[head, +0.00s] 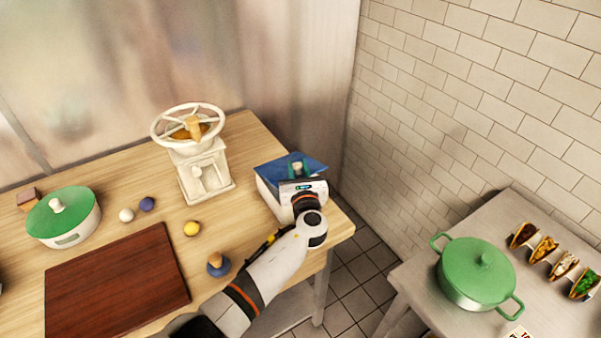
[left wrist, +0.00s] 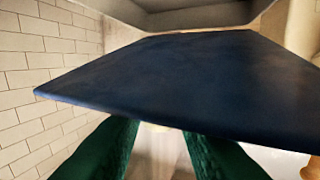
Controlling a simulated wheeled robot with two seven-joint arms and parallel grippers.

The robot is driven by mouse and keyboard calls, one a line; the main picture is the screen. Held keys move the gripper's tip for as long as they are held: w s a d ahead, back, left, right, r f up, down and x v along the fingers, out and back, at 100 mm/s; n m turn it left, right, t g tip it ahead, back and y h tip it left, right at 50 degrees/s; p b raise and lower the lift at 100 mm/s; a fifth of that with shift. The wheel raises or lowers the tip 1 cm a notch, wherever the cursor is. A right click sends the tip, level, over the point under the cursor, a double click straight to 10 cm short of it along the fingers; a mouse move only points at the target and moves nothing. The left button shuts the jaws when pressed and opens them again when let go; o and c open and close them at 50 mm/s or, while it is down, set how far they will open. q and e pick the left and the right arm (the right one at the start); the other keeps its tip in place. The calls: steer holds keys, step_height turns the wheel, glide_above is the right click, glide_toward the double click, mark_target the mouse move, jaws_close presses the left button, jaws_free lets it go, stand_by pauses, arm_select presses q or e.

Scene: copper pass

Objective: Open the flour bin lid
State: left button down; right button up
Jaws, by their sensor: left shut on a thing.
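The flour bin (head: 270,196) is a pale box at the right end of the wooden counter. Its blue lid (head: 277,168) is over its top in the head view; I cannot tell how far it is tilted or raised. My left gripper (head: 297,168) is at the lid's pale knob, its green fingers shut on it. In the left wrist view the blue lid (left wrist: 190,80) fills the middle as a broad slab, and the green fingers (left wrist: 160,140) come up from below to its near edge. The fingertips are partly hidden there. My right gripper is not in view.
A white hand mill (head: 204,170) stands left of the bin. A green-lidded pot (head: 63,222), a dark red board (head: 118,285) and several small balls are farther left. A tiled wall is to the right. A lower table holds a green pot (head: 477,272) and tacos.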

arm_select(q)
steer(key=shift+n+g, duration=0.4)
steer(key=shift+g, duration=0.5)
steer(key=r+p, duration=0.1)
steer(key=w+a+r+p, duration=0.1)
steer(key=p, duration=0.1)
steer(key=r+p, duration=0.1)
steer(key=shift+w+a+r+p, duration=0.15)
steer(key=shift+w+r+p, duration=0.25)
steer(key=shift+w+a+g+h+p, duration=0.2)
steer(key=shift+w+g+h+p, duration=0.15)
steer(key=shift+p, duration=0.3)
steer(key=shift+s, duration=0.1)
